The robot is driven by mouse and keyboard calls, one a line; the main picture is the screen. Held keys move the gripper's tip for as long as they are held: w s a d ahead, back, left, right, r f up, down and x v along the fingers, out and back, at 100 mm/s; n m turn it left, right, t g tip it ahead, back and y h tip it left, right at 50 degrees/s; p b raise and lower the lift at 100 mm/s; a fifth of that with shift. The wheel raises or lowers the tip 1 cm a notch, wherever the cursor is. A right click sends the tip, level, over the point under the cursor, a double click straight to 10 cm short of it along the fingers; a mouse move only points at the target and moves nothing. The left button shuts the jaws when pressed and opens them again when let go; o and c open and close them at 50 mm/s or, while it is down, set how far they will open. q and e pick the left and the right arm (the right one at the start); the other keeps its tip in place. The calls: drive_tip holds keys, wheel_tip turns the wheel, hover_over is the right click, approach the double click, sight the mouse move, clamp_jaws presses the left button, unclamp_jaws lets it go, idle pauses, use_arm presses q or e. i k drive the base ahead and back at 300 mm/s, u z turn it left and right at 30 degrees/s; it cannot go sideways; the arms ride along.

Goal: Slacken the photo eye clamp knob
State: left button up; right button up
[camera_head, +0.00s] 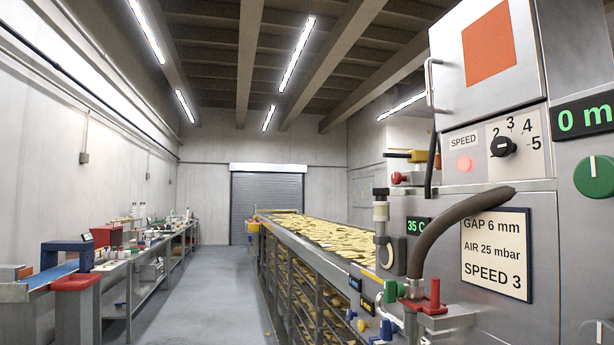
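Neither of my grippers is in view. The machine at the right (535,245) has several knobs and fittings, and I cannot tell for sure which one is the photo eye clamp knob. A red clamp-like fitting (433,302) sits at the lower end of a thick dark hose (450,225). A green knob (391,291) is just left of it. A grey and white cylindrical fitting (381,212) stands upright on the machine's left side. A small red knob (398,178) sits above it, below a yellow-ended handle.
A conveyor (290,240) covered in yellow chips runs back from the machine. A speed dial (503,147), a green dial (594,176) and a placard (495,255) are on the machine. A bench (150,262) lines the left wall. The grey floor aisle between is clear.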

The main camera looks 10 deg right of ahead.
sight(397, 178)
drive_tip(key=u, duration=0.05)
drive_tip(key=k, duration=0.35)
drive_tip(key=u, duration=1.15)
drive_tip(key=i, duration=1.95)
drive_tip(key=z, duration=1.65)
drive_tip(key=i, duration=0.75)
drive_tip(key=z, duration=0.8)
